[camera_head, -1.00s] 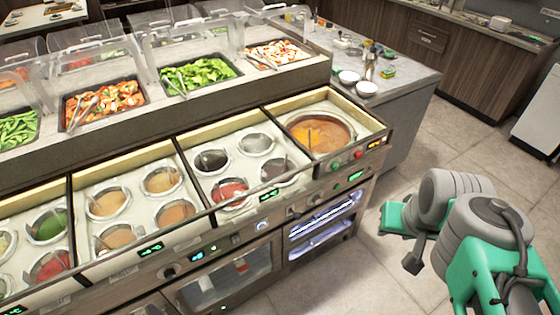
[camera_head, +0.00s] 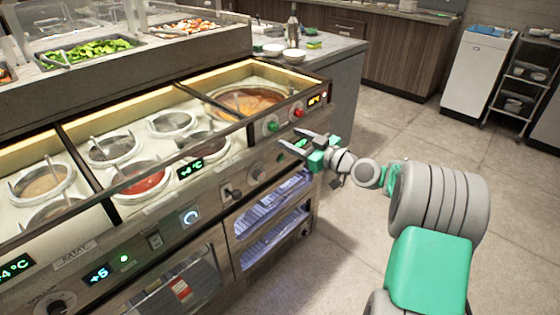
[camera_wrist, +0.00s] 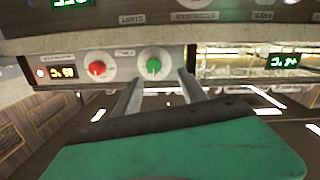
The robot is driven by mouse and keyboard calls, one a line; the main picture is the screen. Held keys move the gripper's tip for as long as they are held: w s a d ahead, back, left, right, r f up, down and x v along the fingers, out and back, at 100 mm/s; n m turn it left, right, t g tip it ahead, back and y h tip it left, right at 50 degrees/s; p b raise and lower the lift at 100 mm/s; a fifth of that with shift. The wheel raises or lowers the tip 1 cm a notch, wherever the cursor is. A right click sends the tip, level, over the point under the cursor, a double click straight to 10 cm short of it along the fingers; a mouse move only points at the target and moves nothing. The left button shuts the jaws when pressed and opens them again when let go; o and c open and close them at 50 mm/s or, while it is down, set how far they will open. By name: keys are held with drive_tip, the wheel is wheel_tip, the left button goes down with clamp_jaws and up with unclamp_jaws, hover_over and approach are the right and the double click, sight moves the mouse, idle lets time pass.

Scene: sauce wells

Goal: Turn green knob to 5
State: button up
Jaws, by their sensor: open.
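The green knob (camera_head: 272,126) is on the front panel below the soup well at the right end of the counter. It also shows in the wrist view (camera_wrist: 153,66), on a pale round dial, with a pointer mark I cannot read as a number. My gripper (camera_head: 293,141) is open and empty in front of the panel, slightly right of and below the knob in the head view. In the wrist view, its two fingers (camera_wrist: 159,78) point at the panel, with the knob between their tips in the picture. I see no contact.
A red knob (camera_head: 297,112) sits close beside the green one. An orange display (camera_head: 314,99) is beyond it. The soup well (camera_head: 245,98) lies above. Floor to the right is clear.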

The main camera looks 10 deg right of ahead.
sight(276, 128)
drive_tip(key=shift+t, duration=0.4)
drive_tip(key=x, duration=0.7)
drive_tip(key=shift+w+d+f, duration=0.15)
drive_tip(key=shift+w+d, duration=0.2)
drive_tip(key=shift+w, duration=0.05)
drive_tip(key=shift+c, duration=0.4)
clamp_jaws()
